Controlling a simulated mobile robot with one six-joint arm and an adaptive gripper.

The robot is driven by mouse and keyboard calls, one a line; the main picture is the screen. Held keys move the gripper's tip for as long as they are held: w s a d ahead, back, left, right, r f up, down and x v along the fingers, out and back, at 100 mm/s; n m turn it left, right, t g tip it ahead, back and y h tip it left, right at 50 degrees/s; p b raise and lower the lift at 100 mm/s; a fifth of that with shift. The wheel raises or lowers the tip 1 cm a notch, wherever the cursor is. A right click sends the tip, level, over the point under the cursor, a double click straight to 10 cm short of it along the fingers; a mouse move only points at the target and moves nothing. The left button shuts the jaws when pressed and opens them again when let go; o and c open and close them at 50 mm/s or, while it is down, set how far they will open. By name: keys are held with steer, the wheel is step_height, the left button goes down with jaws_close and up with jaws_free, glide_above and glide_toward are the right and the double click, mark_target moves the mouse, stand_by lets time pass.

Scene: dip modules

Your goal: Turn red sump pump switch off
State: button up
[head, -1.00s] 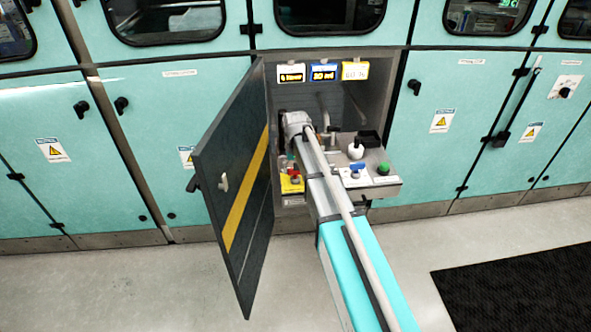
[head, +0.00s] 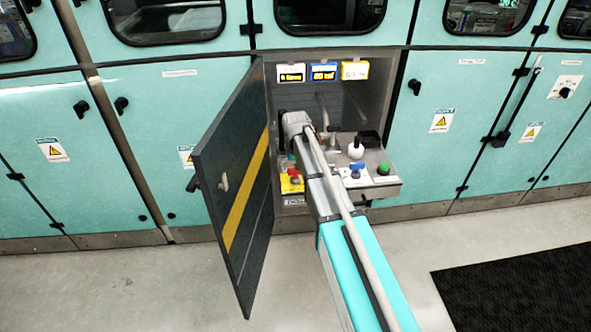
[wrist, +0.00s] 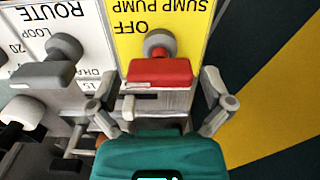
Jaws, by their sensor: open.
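The red sump pump switch (wrist: 160,72) sits on a yellow label panel (wrist: 135,42) in the wrist view. The label reads "SUMP PUMP" and "OFF", upside down in this view. The red bar handle lies crosswise below a round grey boss. My gripper (wrist: 157,84) is open, with one finger at each side of the red handle. I cannot tell whether either finger touches it. In the head view the yellow panel (head: 292,185) shows left of my arm, inside the open cabinet bay. My fingertips are hidden there.
A grey switch (wrist: 48,68) on a white "ROUTE" panel stands close left in the wrist view. The dark open door (head: 238,190) with a yellow stripe stands to the left. A blue switch (head: 356,169), green button (head: 383,168) and white knob (head: 355,150) are right of my arm.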

steer(key=n, duration=0.4)
steer(key=shift+n, duration=0.3)
steer(key=n, duration=0.4)
steer(key=shift+n, duration=0.3)
steer(key=n, duration=0.8)
steer(key=shift+n, duration=0.3)
step_height(320, 180, up, 14)
steer(key=p, duration=1.4)
steer(key=s+d+m, duration=0.5)
steer(key=s+m, duration=0.4)
steer(key=s, duration=0.3)
steer(key=s+d+r+m+p, duration=0.1)
steer(key=s+d+m, duration=0.3)
steer(key=s+m, duration=0.5)
steer(key=shift+s+d+r+m, duration=0.2)
steer(key=shift+s+d+m, duration=0.15)
steer(key=shift+s, duration=1.05)
